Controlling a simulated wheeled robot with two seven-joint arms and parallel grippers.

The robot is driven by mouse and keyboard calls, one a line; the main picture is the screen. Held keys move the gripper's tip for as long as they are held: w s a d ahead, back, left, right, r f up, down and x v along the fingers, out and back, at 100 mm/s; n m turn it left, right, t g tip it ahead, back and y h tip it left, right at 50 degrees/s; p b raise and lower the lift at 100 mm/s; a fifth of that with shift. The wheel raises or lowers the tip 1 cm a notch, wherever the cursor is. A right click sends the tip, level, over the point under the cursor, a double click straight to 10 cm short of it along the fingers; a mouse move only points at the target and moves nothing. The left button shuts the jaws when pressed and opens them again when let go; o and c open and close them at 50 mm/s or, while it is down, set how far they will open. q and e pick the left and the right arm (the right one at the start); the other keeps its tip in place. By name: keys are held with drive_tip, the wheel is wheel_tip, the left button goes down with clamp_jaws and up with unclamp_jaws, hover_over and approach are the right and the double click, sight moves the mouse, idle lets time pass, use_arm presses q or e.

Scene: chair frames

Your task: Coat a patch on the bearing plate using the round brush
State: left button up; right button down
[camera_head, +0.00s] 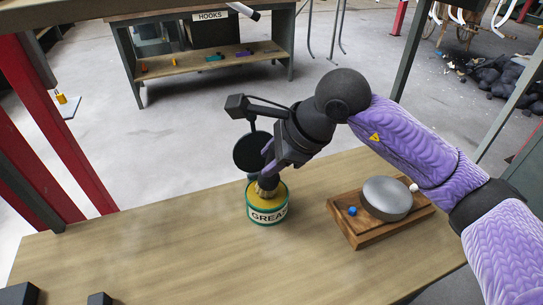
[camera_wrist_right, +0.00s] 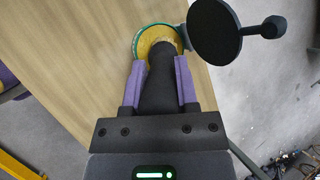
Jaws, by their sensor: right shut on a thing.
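My right gripper (camera_head: 276,166) is shut on the dark handle of the round brush (camera_wrist_right: 160,85), which points down. The pale bristles (camera_head: 267,186) are at the mouth of the grease tin (camera_head: 268,216), over or in the yellow grease; I cannot tell how deep. The tin has a green rim and also shows in the wrist view (camera_wrist_right: 138,44). To its right, the bearing plate, a round grey metal disc (camera_head: 387,196), lies on a wooden board (camera_head: 365,236). No coating is clear on its top. My left gripper is not recognisable in view.
A blue knob (camera_head: 352,211) and a white ball (camera_head: 414,187) sit by the plate. A black round disc (camera_head: 248,154) stands close beside the right gripper. Dark blocks (camera_head: 99,298) are at the lower left. The table (camera_head: 150,245) is bare left of the tin.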

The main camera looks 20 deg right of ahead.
idle(0.5)
drive_tip(key=shift+r+p, duration=0.3)
drive_tip(key=shift+r, duration=0.05)
wheel_tip(320, 180, up, 6)
drive_tip(key=p, duration=0.4)
drive_tip(key=shift+r+p, duration=0.25)
drive_tip(key=shift+p, duration=0.1)
drive_tip(key=shift+f, duration=0.1)
